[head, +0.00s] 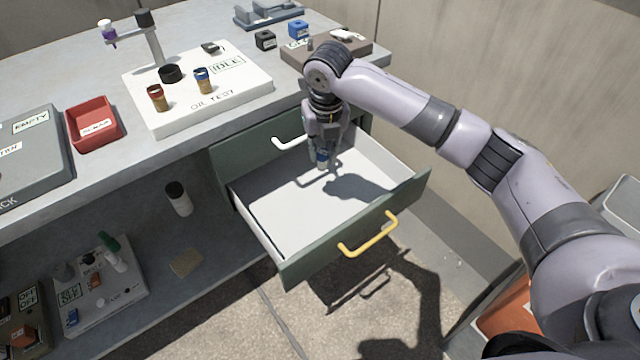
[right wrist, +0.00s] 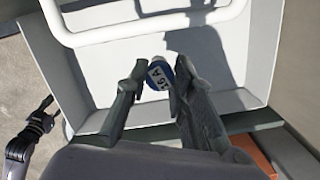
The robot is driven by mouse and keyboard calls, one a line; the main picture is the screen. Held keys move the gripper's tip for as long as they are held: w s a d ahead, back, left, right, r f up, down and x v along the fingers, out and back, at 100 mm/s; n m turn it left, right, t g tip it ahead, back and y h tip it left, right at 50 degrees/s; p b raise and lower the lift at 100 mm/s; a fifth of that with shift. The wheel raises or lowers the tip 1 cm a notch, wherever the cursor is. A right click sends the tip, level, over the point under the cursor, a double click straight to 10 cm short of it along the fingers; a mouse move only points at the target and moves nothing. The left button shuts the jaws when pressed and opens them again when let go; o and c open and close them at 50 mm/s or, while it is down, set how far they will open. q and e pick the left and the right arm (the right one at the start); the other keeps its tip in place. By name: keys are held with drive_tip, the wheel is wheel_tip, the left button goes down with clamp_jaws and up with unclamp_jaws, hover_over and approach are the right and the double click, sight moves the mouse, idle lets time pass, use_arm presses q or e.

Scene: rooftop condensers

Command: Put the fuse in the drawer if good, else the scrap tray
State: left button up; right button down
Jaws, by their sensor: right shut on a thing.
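The fuse (head: 322,157) is a small blue and white piece in the tips of my right gripper (head: 323,150). The right wrist view shows the fuse (right wrist: 160,76) with a "16A" marking, between the fingertips (right wrist: 154,74). My right gripper is shut on it and points down inside the open drawer (head: 270,205), which has a pale empty floor, green front and yellow handle. Whether the fuse touches the floor is unclear. The red scrap tray (head: 95,125) stands on the bench, empty. What seems to be my left gripper (right wrist: 42,112) shows only at the wrist view's left edge.
A white oil test board (head: 215,105) with two small bottles sits right of the scrap tray. A grey unit (head: 30,160) labelled "EMPTY" is at the left. The lower shelf holds a switch board (head: 100,290). A white handle (head: 290,143) is behind the drawer.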

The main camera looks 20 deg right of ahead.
sight(322, 169)
wheel_tip(322, 169, down, 6)
drive_tip(key=shift+f+b, duration=0.15)
drive_tip(key=shift+b, duration=0.3)
drive_tip(key=shift+f+b, duration=0.45)
drive_tip(key=shift+f, duration=2.05)
use_arm(q)
wheel_tip(322, 169, up, 7)
drive_tip(key=w, duration=0.2)
drive_tip(key=shift+w+d+f, duration=0.15)
drive_tip(key=shift+w, duration=0.15)
use_arm(e)
drive_tip(key=c, duration=1.4)
unclamp_jaws()
drive_tip(key=shift+f, duration=0.1)
use_arm(q)
drive_tip(key=shift+f, duration=0.1)
use_arm(e)
drive_tip(key=shift+o, duration=0.2)
use_arm(q)
drive_tip(key=s+f+p, duration=0.2)
drive_tip(key=s+f, duration=0.1)
drive_tip(key=f, duration=0.4)
drive_tip(key=shift+f, duration=0.2)
use_arm(e)
wheel_tip(322, 169, up, 12)
drive_tip(key=s, duration=0.2)
use_arm(q)
drive_tip(key=shift+s, duration=0.1)
